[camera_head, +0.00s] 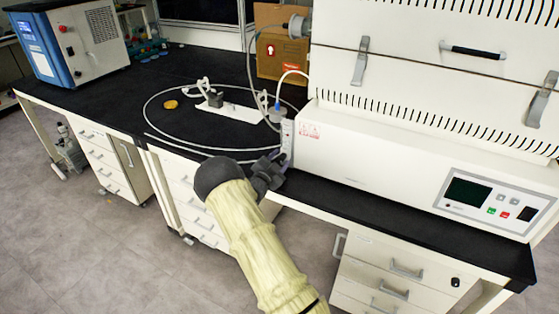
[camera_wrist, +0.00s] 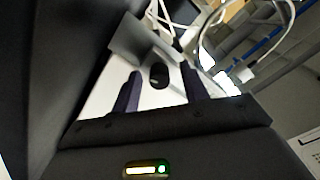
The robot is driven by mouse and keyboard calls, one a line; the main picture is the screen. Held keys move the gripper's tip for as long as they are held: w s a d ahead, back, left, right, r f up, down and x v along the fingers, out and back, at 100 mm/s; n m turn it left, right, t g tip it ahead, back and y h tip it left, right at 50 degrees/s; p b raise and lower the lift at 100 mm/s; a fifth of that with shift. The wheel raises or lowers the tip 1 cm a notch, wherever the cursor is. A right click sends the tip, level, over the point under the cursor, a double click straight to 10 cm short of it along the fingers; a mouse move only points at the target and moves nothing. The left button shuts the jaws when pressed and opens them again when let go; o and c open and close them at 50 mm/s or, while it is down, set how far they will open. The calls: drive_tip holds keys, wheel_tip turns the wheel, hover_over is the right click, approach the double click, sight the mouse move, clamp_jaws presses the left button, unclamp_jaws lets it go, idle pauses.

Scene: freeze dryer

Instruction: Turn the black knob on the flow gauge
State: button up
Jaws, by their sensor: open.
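The black knob (camera_wrist: 158,76) shows in the wrist view as a small dark rounded part on a pale face of the flow gauge (camera_wrist: 158,48). My gripper (camera_wrist: 161,69) is open, with its two dark fingers to the left and right of the knob in that picture. A gap shows on both sides, and I see no contact. In the head view the flow gauge (camera_head: 287,137) is a narrow white piece at the left end of the big white machine. My gripper (camera_head: 277,164) is just below it there and hides the knob.
The white machine (camera_head: 375,155) with a control panel stands right of my gripper. A tube loop (camera_head: 160,95) lies on the black bench around a white stand. A blue and white box (camera_head: 70,45) stands far left. Drawers (camera_head: 190,190) are below the bench.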

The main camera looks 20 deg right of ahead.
drive_tip(key=shift+d, duration=0.1)
clamp_jaws()
idle(0.4)
